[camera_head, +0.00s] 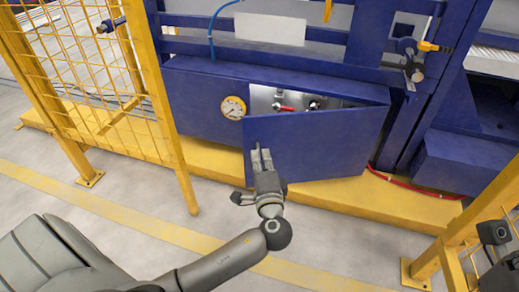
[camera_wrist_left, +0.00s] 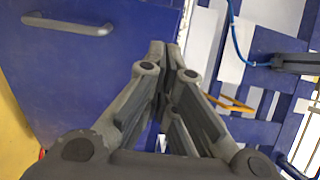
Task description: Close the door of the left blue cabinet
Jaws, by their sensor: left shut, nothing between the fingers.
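The blue cabinet (camera_head: 190,105) is low, with a round gauge on its front. Its blue door (camera_head: 325,143) stands ajar, its left edge swung out toward me. Through the gap above the door I see metal fittings and a red handle (camera_head: 287,108) inside. My left gripper (camera_head: 261,152) is shut and empty, at the left free edge of the door; I cannot tell if it touches. In the left wrist view the door (camera_wrist_left: 80,75) with its grey bar handle (camera_wrist_left: 68,25) fills the left side, beside my shut fingers. My right gripper is not clearly in view.
A yellow mesh fence (camera_head: 100,75) with posts stands at the left, close to the cabinet. A yellow base ledge (camera_head: 335,200) runs under the cabinet. A red hose (camera_head: 420,190) lies at the right. A yellow frame (camera_head: 455,250) stands at the lower right. The floor in front is clear.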

